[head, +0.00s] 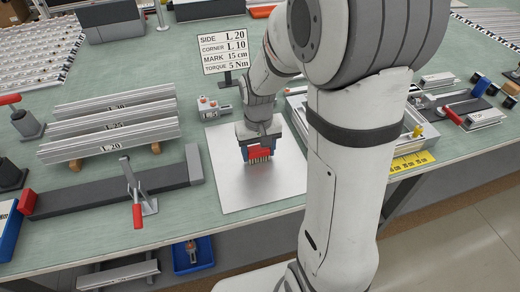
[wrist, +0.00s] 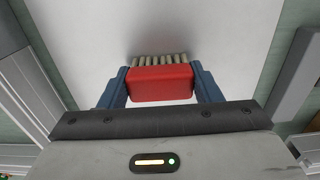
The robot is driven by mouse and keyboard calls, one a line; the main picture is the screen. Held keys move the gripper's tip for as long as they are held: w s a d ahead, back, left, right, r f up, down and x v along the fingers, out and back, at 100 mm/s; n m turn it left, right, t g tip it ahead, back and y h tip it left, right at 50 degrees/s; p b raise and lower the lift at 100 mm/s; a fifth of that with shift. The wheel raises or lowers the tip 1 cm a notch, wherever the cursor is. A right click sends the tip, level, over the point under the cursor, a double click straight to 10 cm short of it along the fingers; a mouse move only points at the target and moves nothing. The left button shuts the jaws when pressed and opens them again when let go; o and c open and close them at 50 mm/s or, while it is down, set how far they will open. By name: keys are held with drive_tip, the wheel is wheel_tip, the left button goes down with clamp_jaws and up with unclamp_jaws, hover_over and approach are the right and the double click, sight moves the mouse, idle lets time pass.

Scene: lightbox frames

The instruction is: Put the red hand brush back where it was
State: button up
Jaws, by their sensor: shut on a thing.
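The red hand brush (head: 258,153) is in my gripper (head: 258,150), over the pale square plate (head: 236,188) in the middle of the bench. In the wrist view the brush (wrist: 161,82) shows as a red block with a row of pale bristles, between the two blue fingers of my gripper (wrist: 161,88). The gripper is shut on it. The bristles are at or just above the plate; I cannot tell whether they touch it.
A sign (head: 223,50) stands behind the plate. Aluminium profiles (head: 110,140) and a dark bar with a red-handled clamp (head: 137,205) lie at the left. A tray (head: 297,105) and yellow rule (head: 411,161) are at the right, partly behind my arm. The plate's front is clear.

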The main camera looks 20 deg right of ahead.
sight(258, 149)
drive_tip(key=shift+f, duration=0.2)
drive_tip(key=o, duration=1)
drive_tip(key=shift+r, duration=0.1)
drive_tip(key=shift+c, duration=0.2)
wheel_tip(258, 149, up, 11)
drive_tip(key=s+r+t, duration=0.1)
drive_tip(key=s+t, duration=0.1)
drive_tip(key=s, duration=1.2)
drive_tip(key=shift+d+r+t+p, duration=0.2)
drive_tip(key=shift+t+p, duration=0.1)
drive_tip(key=shift+p, duration=0.05)
